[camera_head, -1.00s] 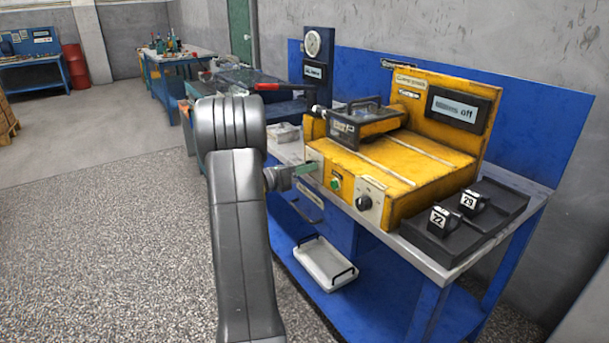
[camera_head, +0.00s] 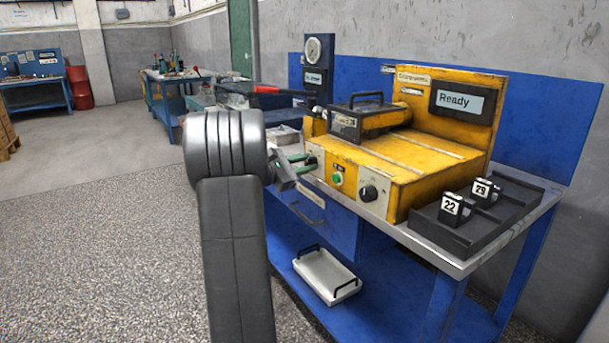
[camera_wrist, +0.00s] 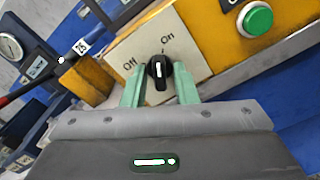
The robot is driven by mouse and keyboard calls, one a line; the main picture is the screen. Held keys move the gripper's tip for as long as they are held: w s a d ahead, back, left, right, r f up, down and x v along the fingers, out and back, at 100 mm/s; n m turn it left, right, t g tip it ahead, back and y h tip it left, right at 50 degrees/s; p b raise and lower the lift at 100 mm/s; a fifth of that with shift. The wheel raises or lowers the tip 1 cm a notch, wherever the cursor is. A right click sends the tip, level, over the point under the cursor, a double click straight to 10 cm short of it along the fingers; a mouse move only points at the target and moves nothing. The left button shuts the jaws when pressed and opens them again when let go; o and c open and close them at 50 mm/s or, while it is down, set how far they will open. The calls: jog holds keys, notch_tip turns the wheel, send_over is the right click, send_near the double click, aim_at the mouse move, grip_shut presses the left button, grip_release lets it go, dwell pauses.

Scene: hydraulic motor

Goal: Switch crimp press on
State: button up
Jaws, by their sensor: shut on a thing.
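The yellow crimp press (camera_head: 400,160) stands on the bench, and its display (camera_head: 460,101) reads "Ready". In the wrist view, its black rotary switch (camera_wrist: 158,72) sits on a pale plate (camera_wrist: 150,42) marked "Off" on the left and "On" on the right. The white mark on the switch points up the plate, near the tick beside "On". My gripper (camera_wrist: 159,84) has its two green fingers on either side of the switch and is shut on it. In the head view, my gripper (camera_head: 297,162) is at the press's left front corner and hides the switch.
A green button (camera_head: 337,180) and another black knob (camera_head: 368,193) are on the press front. Black blocks marked 22 (camera_head: 453,208) and 29 (camera_head: 484,190) stand in a dark tray at the right. A white tray (camera_head: 326,275) lies on the lower shelf.

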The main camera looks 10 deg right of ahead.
jog(key=shift+f+m+b, duration=0.15)
jog(key=shift+m+b, duration=1.05)
jog(key=shift+m, duration=0.3)
jog(key=o, duration=0.7)
jog(key=shift+c, duration=0.2)
jog(key=shift+a, duration=0.15)
jog(key=p+v, duration=0.3)
jog(key=v, duration=1)
jog(key=shift+s+a, duration=0.15)
jog(key=shift+a, duration=0.15)
